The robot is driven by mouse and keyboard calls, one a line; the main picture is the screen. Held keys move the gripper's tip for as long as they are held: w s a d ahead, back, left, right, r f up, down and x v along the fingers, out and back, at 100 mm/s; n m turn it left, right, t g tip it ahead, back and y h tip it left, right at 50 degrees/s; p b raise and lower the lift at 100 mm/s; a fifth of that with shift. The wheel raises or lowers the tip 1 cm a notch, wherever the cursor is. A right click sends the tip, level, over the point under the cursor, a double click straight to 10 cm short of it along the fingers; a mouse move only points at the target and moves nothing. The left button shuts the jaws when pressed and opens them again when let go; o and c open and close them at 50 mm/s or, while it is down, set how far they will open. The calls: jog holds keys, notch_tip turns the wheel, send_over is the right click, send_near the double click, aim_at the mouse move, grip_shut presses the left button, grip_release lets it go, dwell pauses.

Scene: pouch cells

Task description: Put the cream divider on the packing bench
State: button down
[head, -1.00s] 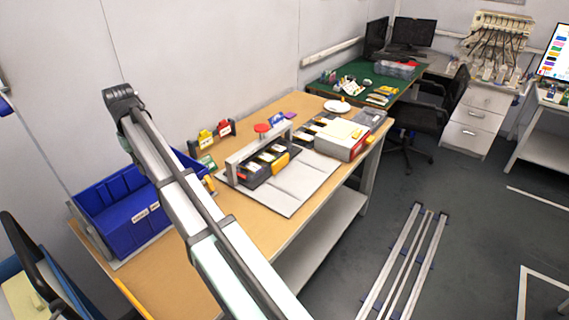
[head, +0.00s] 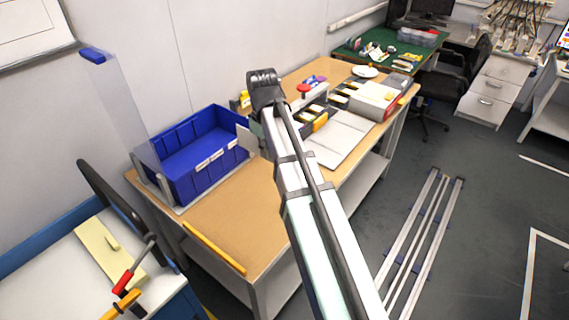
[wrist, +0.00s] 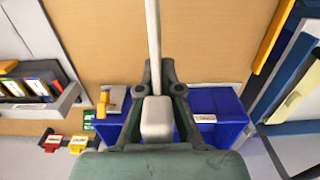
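A flat cream board with a small block handle, which looks like the cream divider (head: 97,247), lies on a blue-framed cart at the lower left; it also shows at the right of the wrist view (wrist: 296,103). My gripper (head: 258,120) is above the wooden-topped bench (head: 222,222). In the wrist view my gripper (wrist: 156,105) is closed around a pale grey-white block on a thin panel seen edge-on (wrist: 152,40). A pale panel hangs below my gripper in the head view (head: 248,140). I cannot tell which bench is the packing bench.
A blue bin rack (head: 200,165) stands on the wooden bench, left of my arm. A yellow bar (head: 214,248) lies along its front edge. Red and orange handled tools (head: 125,285) rest on the cart beside the cream board. The wooden top in front of the bins is clear.

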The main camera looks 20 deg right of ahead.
aim_at(269, 199)
notch_tip(269, 199, down, 18)
jog(key=p, duration=0.3)
jog(key=shift+s, duration=0.1)
dwell(0.3)
jog(key=shift+f, duration=0.15)
jog(key=c, duration=1.3)
grip_release()
notch_tip(269, 199, up, 12)
jog(key=b, duration=0.2)
jog(key=shift+a+r+b, duration=0.1)
jog(key=shift+r+b, duration=0.1)
jog(key=shift+b, duration=0.2)
